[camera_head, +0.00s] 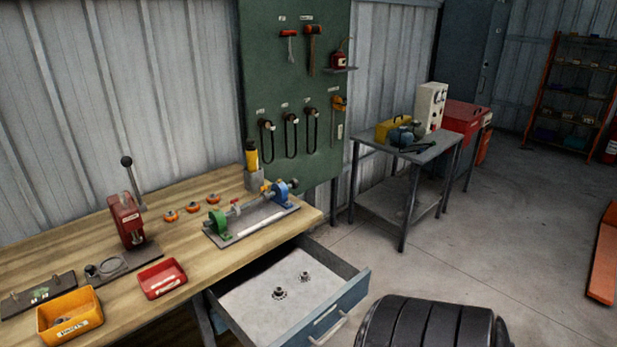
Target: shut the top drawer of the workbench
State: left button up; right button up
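The top drawer (350,297) of the workbench (100,246) is pulled out under the right end of the wooden top. It has a blue-grey front with a pale bar handle (330,329) near the bottom edge of the view. Its light inner floor shows, with two small metal parts (279,293) lying apart on it. The back of the drawer is hidden under the bench top. Neither of my grippers is in view.
On the bench top stand a red lever press (127,218), a green-and-blue fixture (250,212), a red bin (162,279) and a yellow bin (70,315). A grey side table (408,155) stands behind the drawer.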

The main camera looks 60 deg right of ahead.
aim_at(243, 299)
jog(key=z, duration=2.05)
jog(key=j+u, duration=0.2)
jog(key=j, duration=0.3)
